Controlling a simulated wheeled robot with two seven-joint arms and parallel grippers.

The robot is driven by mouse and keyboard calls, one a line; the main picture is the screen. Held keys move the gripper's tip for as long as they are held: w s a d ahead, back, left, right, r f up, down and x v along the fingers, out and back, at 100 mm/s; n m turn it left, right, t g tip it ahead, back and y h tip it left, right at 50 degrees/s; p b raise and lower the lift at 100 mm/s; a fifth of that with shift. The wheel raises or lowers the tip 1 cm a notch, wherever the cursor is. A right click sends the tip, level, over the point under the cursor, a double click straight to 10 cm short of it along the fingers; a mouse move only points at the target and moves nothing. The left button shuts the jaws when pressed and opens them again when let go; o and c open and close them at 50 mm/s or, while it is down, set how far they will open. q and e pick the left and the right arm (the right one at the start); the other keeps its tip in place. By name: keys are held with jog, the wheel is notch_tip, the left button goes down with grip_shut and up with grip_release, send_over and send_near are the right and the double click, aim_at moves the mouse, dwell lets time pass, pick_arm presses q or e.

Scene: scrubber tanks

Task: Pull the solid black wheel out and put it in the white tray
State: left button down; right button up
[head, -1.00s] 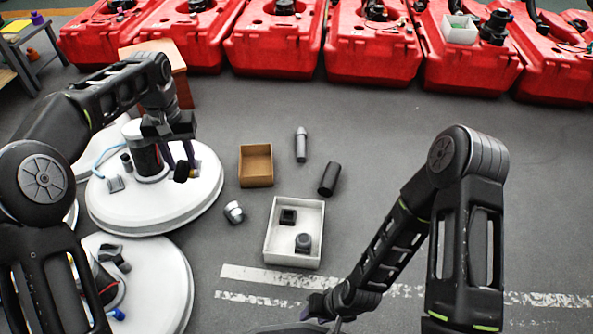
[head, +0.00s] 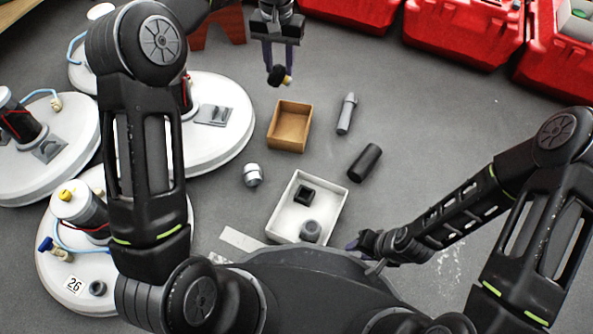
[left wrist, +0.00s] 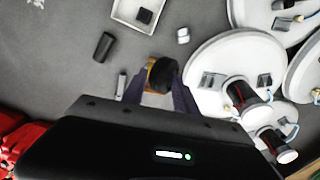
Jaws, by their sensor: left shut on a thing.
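My left gripper (head: 279,68) hangs over the floor behind the cardboard box. It is shut on the black wheel (head: 276,74), which has a yellowish stub at one side. In the left wrist view the wheel (left wrist: 162,74) sits between the fingertips, clear of the white round tanks. The white tray (head: 333,212) lies on the floor nearer to me, with a small black block (head: 304,194) and a grey rounded part (head: 310,231) in it. My right gripper (head: 368,243) is low, just right of the tray; its fingers are too small to read.
An open cardboard box (head: 290,126) stands between the left gripper and the tray. A grey cylinder (head: 346,114), a black cylinder (head: 365,162) and a silver fitting (head: 252,175) lie on the floor nearby. White round tanks (head: 215,140) are at left, red tanks (head: 462,38) at the back.

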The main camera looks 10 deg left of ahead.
pick_arm(q)
jog(key=s+a+f+n+g+y+b, duration=0.1)
jog(key=s+a+f+n+y, duration=0.15)
jog(key=f, duration=0.55)
jog(key=s+a+f+n+g+y, duration=0.15)
jog(key=s+f+n, duration=0.25)
jog(key=f, duration=0.5)
jog(key=s+d+f+n+g+h, duration=0.35)
jog(key=s+f+n, duration=0.45)
jog(key=f+n, duration=0.3)
jog(key=w+d+f+n+t+h, duration=0.1)
jog(key=n+t+h, duration=0.4)
jog(key=n, duration=0.6)
jog(key=w+d+f+n+t+h+b, duration=0.1)
jog(key=w+d+f+n+t+h, duration=0.1)
jog(key=n+h, duration=0.5)
jog(key=shift+w+d+f+n+t, duration=0.25)
jog(key=shift+d+f+n+t, duration=0.6)
jog(key=shift+d+n+t, duration=0.8)
jog(key=shift+f+n+g+b, duration=0.15)
jog(key=shift+n+g+b, duration=0.15)
jog(key=shift+n, duration=0.1)
